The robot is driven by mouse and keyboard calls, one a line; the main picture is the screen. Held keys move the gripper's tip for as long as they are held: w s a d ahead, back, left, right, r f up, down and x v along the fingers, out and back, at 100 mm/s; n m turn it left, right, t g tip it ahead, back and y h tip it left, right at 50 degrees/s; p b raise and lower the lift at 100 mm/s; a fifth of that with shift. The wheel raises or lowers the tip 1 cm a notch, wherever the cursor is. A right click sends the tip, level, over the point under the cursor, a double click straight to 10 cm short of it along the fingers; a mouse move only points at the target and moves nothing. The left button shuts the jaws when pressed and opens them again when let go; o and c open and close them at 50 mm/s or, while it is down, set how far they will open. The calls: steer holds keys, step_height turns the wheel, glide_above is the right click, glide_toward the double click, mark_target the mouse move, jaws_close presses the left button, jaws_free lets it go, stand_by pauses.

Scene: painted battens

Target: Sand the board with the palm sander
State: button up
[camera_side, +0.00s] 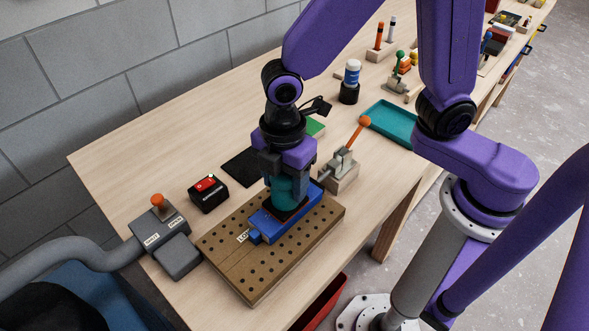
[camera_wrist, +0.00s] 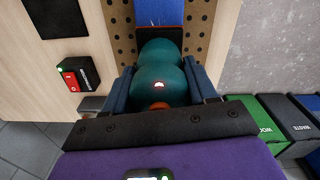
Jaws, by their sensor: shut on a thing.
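My gripper (camera_side: 286,182) is shut on the teal palm sander (camera_side: 284,193), with a finger on each side of its rounded body. In the wrist view the sander (camera_wrist: 160,82) fills the space between the fingers, and its dark pad shows beyond it. The sander stands upright over the blue board (camera_side: 308,207); its pad appears to rest on the board, though exact contact is hard to tell. The board lies on a brown perforated bench plate (camera_side: 253,283). The sander and gripper hide part of the board. A grey toggle clamp (camera_side: 342,164) with an orange-tipped handle stands beside the board's far end.
A black box with a red switch (camera_side: 207,186) and a grey lever box (camera_side: 160,228) with a hose stand left of the plate. A black mat (camera_side: 243,167) lies behind. A teal tray (camera_side: 394,123) and a bottle (camera_side: 352,72) stand farther back. Open tabletop lies at the left.

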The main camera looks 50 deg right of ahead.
steer(key=shift+a, duration=2.5)
steer(key=shift+d, duration=5)
step_height(320, 180, up, 8)
steer(key=shift+r, duration=0.15)
steer(key=shift+w+d, duration=0.1)
